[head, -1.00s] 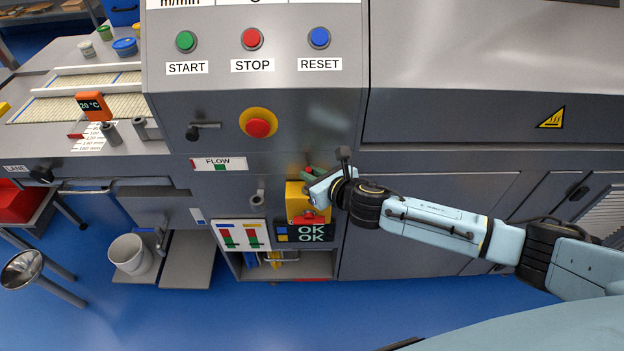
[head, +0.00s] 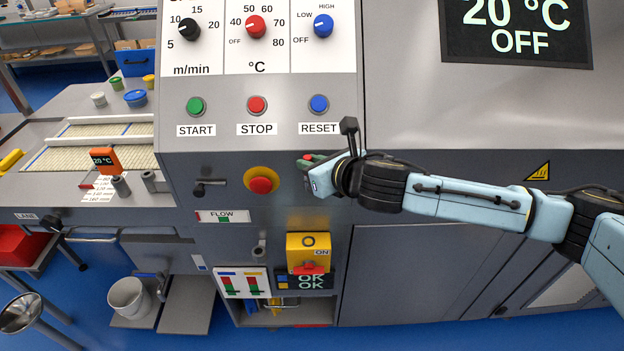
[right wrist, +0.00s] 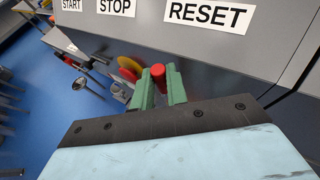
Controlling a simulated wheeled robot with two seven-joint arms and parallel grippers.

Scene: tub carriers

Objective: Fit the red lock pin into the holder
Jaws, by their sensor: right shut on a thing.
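My right gripper (head: 309,162) is in front of the grey machine, below the RESET label and to the right of the red mushroom button. Its green fingers are shut on the red lock pin (right wrist: 157,71), whose rounded red end shows between the fingertips in the right wrist view. In the head view only a little red of the pin (head: 308,157) shows; the fingers hide the rest. A small grey tube-like fitting (head: 259,250) sits on the panel left of the yellow switch box; I cannot tell whether it is the holder. My left gripper is not in view.
The yellow switch box (head: 308,245) marked ON has a red handle and stands below my gripper. The red mushroom button (head: 261,185) on its yellow ring juts out at left. START, STOP and RESET buttons are above. A white bucket (head: 128,296) is lower left.

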